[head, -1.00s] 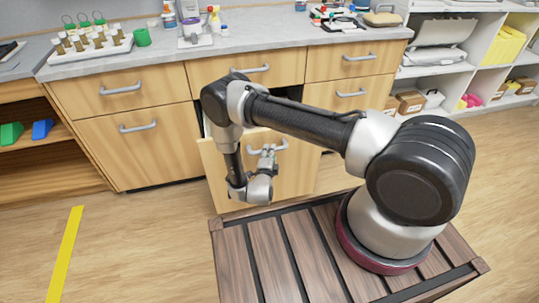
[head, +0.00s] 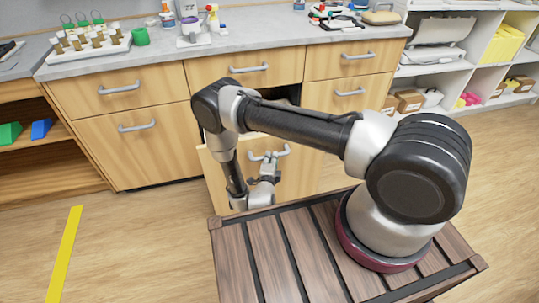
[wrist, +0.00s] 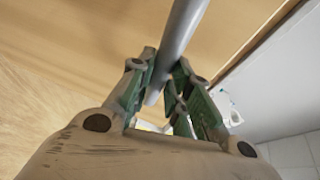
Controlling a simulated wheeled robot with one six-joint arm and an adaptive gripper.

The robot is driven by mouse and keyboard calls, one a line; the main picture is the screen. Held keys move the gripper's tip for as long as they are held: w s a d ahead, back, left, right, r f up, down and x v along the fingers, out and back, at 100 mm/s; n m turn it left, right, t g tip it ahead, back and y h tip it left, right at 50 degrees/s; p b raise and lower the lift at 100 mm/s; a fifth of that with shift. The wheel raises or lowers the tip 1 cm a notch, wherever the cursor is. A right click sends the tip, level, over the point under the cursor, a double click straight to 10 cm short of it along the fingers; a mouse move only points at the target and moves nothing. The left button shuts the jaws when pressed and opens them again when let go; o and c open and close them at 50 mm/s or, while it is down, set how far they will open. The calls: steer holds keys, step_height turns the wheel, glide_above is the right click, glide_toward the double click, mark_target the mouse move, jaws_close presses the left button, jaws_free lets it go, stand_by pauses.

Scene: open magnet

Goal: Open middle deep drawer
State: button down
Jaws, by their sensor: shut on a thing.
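The middle deep drawer (head: 300,175) stands out from the wooden cabinet in the head view, with its front panel toward me. Its grey bar handle (head: 283,152) is near the top of that front. My gripper (head: 267,162) is at the handle and shut on it. In the wrist view the handle (wrist: 180,30) runs between the two green-padded fingers of my gripper (wrist: 162,80), with the wooden drawer front (wrist: 80,35) behind. My arm hides part of the drawer's left side and most of its inside.
A shallow drawer (head: 225,75) above and the wooden drawers (head: 140,150) to the left are closed. The grey counter (head: 265,38) holds a tube rack (head: 90,48) and bottles. Open shelves (head: 450,80) stand at the right. Bare floor lies left, with a yellow strip (head: 65,250).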

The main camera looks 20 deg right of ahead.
steer(key=shift+s+f, duration=0.35)
steer(key=shift+s, duration=0.55)
steer(key=c, duration=1.4)
jaws_free()
steer(key=shift+o, duration=0.4)
steer(key=shift+w, duration=0.1)
steer(key=shift+r, duration=0.1)
steer(key=v, duration=0.7)
steer(key=shift+s, duration=0.2)
steer(key=shift+a, duration=0.1)
